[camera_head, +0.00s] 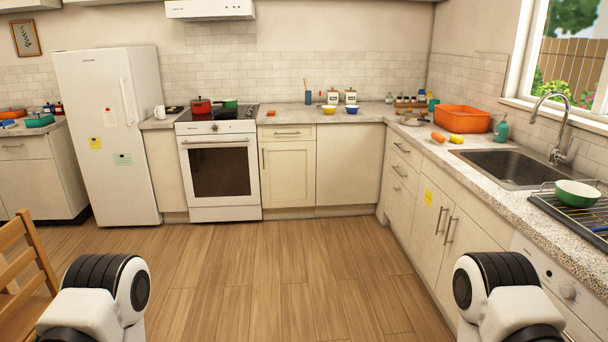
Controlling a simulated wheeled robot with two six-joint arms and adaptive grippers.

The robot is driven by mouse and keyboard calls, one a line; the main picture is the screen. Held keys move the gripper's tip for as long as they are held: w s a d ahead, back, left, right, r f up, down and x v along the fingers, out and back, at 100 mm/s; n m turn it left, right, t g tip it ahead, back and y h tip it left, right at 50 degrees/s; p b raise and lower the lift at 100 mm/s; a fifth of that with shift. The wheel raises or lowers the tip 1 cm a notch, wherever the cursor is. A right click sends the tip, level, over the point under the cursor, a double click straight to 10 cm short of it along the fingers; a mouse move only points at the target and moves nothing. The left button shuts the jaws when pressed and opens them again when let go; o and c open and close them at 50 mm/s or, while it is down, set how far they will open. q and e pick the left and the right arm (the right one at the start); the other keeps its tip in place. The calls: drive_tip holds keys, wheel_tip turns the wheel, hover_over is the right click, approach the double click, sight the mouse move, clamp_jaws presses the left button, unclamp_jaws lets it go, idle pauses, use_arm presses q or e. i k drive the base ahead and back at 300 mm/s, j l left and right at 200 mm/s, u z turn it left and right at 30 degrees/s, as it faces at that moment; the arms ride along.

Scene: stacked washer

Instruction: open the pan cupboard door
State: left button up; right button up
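No label tells which door is the pan cupboard's. A cream cupboard door (288,174) right of the oven is shut, with a vertical handle at its left edge and a drawer above it. A plain panel (346,165) without a visible handle is beside it. Under the sink, two cupboard doors, a left one (426,226) with a yellow note and a right one (465,255), are shut; their vertical handles stand side by side. Only rounded white and black parts of my two arms show at the bottom left and bottom right. Both grippers are out of view.
The wooden floor (270,265) ahead is clear. A wooden chair (22,260) stands at the left. A white oven (220,172) and fridge (108,135) line the back. The right counter (490,185) holds a sink (512,167), and a white appliance (560,290) is beneath it.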

sight(288, 169)
drive_tip(key=i, duration=4.15)
drive_tip(key=i+l+u, duration=0.15)
drive_tip(key=i, duration=1.25)
drive_tip(key=u, duration=0.05)
